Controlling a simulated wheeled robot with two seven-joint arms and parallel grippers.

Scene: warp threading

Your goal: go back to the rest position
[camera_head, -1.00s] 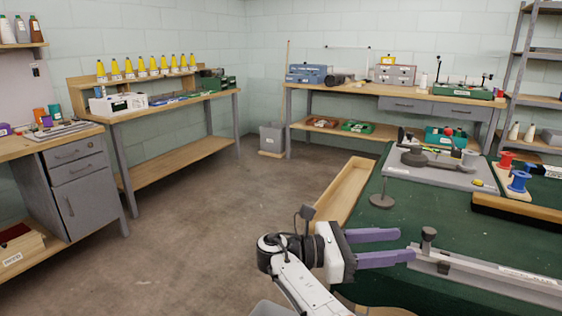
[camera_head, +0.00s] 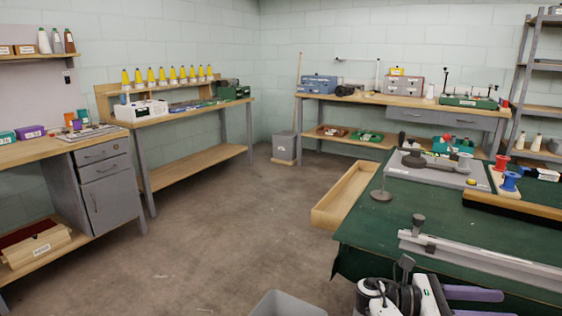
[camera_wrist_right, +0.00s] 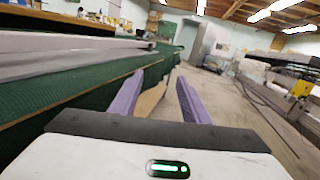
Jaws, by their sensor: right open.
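My right gripper (camera_head: 508,304) is at the bottom right of the head view, low beside the near edge of the green table (camera_head: 450,210). Its two purple fingers point right and stand apart with nothing between them. In the right wrist view the gripper (camera_wrist_right: 160,77) is also open and empty, with the green table side to its left and floor ahead. Part of its body is cut off by the head view's lower edge. My left gripper is not in view.
A metal rail (camera_head: 480,258) lies on the green table, just beyond the gripper. A wooden tray (camera_head: 345,195) is at the table's left edge. A grey bin (camera_head: 288,303) is at the bottom. Open floor (camera_head: 230,225) lies to the left.

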